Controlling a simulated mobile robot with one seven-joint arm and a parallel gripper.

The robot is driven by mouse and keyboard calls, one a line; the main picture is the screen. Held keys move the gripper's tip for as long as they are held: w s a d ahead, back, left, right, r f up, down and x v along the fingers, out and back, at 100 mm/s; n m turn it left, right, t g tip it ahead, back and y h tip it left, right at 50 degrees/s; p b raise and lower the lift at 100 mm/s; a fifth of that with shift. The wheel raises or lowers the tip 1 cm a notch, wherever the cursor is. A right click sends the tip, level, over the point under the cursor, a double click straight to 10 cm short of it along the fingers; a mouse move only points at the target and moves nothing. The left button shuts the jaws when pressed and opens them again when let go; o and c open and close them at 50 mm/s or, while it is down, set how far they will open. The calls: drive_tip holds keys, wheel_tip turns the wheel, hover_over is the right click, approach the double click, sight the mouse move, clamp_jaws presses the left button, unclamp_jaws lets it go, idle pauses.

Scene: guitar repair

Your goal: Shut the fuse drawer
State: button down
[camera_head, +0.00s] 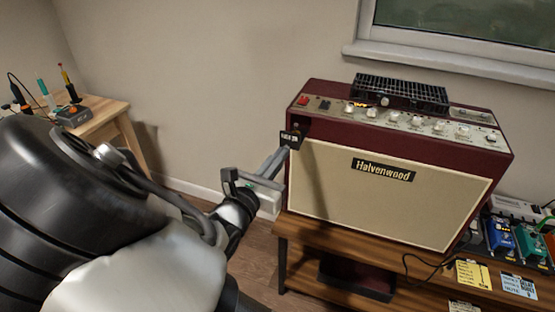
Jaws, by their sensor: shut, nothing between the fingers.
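The fuse drawer (291,138) is a small black piece with pale lettering at the upper left of the maroon amplifier (400,140). Its front appears to stand out from the amplifier, with a dark part behind it. How far out it is I cannot tell. My gripper (283,153) is shut and empty, with its tips right at the lower edge of the drawer front. Whether they touch it I cannot tell.
The amplifier stands on a wooden bench (300,229). A black meshed unit (400,91) and a row of knobs are on its top. Pedals (500,236) and cards lie at the right. A small wooden table (103,110) with tools stands at the left.

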sight(288, 140)
drive_tip(key=x, duration=0.9)
drive_tip(key=shift+w+a+f, duration=0.1)
drive_tip(key=shift+w+a, duration=0.05)
drive_tip(key=shift+a, duration=0.15)
drive_tip(key=shift+w, duration=0.2)
drive_tip(key=shift+r, duration=0.3)
drive_tip(key=shift+p, duration=0.35)
